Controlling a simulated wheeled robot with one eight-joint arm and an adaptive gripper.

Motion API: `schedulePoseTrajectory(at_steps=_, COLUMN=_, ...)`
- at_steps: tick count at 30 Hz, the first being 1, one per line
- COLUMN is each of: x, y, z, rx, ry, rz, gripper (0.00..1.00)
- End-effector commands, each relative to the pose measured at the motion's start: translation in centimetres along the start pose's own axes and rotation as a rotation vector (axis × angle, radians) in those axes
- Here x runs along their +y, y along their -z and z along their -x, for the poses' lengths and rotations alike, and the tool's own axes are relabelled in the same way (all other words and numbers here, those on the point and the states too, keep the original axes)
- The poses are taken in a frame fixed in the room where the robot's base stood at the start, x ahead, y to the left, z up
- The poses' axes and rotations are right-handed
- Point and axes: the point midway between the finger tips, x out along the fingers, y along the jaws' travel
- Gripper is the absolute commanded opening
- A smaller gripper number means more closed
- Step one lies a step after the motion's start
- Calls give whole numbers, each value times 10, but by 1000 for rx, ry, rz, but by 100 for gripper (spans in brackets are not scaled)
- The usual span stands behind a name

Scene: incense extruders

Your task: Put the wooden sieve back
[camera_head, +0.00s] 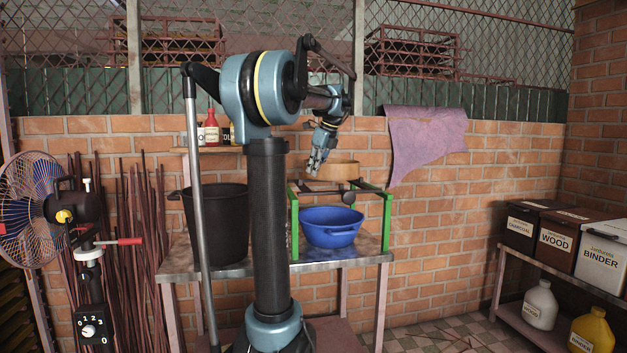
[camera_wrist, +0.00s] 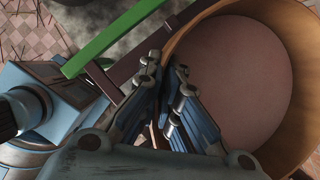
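The wooden sieve (camera_wrist: 290,50) is a round tan ring with a pinkish-brown flat inside; it fills the right of the wrist view. In the head view the sieve (camera_head: 343,171) appears over the back of a green stand, roughly level. My gripper (camera_wrist: 166,71) points down at the sieve's near edge, one finger outside the rim and one inside. The fingers are drawn close together and appear shut on the rim; the contact itself is partly hidden. My gripper also shows in the head view (camera_head: 314,166), at the sieve's left side.
The green stand (camera_head: 387,225) straddles a blue basin (camera_head: 331,226) on a metal table (camera_head: 365,247). A black bucket (camera_head: 218,225) stands left. A shelf (camera_head: 187,150) holds bottles behind. A fan (camera_head: 30,210) is far left; labelled boxes (camera_head: 567,240) stand right.

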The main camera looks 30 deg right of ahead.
Motion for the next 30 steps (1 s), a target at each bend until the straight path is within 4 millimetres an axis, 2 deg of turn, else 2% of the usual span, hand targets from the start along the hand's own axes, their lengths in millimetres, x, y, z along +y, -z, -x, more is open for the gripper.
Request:
schedulePoseTrajectory(at_steps=6, x=0, y=10, z=-25, rx=0, ry=0, rz=0, gripper=0)
schedulePoseTrajectory(at_steps=13, x=0, y=12, z=-29, rx=0, ry=0, rz=0, gripper=0)
schedulePoseTrajectory(at_steps=16, x=0, y=12, z=-29, rx=0, ry=0, rz=0, gripper=24)
schedulePoseTrajectory(at_steps=30, x=0, y=14, z=-29, rx=0, ry=0, rz=-1, gripper=25)
